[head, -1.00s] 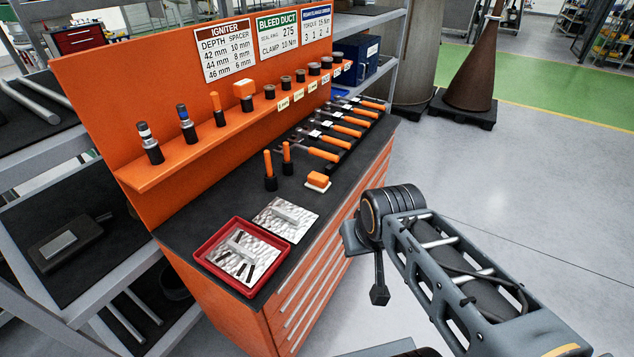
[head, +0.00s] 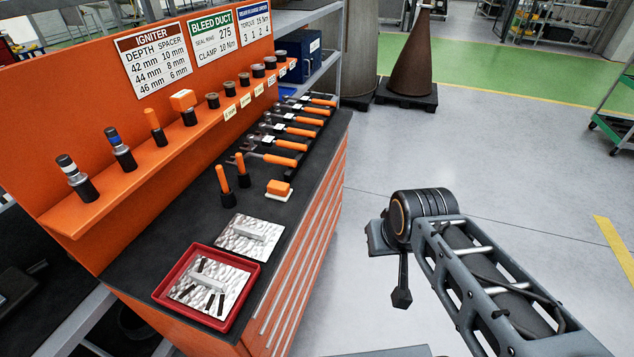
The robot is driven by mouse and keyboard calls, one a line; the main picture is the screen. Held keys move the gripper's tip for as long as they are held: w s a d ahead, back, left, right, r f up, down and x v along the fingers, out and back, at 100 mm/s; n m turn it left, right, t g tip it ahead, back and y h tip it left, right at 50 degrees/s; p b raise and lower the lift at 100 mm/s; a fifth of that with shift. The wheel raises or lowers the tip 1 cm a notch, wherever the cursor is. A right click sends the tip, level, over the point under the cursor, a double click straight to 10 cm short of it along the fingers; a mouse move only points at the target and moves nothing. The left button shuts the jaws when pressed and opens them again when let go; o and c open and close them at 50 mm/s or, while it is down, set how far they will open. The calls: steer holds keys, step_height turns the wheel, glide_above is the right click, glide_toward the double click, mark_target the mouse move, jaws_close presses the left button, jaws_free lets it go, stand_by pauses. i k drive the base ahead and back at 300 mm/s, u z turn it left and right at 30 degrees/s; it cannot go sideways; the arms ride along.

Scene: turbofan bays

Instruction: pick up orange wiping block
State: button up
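An orange block (head: 278,187) sits on a small white pad near the right edge of the black bench top. A second orange block (head: 183,100) sits on a black holder on the orange shelf. I cannot tell from looks alone which one is the wiping block. My gripper (head: 402,296) seems to be the dark end hanging below my arm's joint, over the floor to the right of the bench. It is apart from both blocks, and its fingers cannot be made out.
Two upright orange-handled tools (head: 232,184) stand left of the pad. A red tray (head: 165,293) and a metal plate (head: 250,238) lie nearer. Several orange-handled tools (head: 290,145) lie farther back. The floor (head: 480,150) right of the bench is clear.

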mark_target(277, 190)
steer(key=z, duration=0.95)
steer(key=i, duration=1.2)
steer(key=u, duration=2.95)
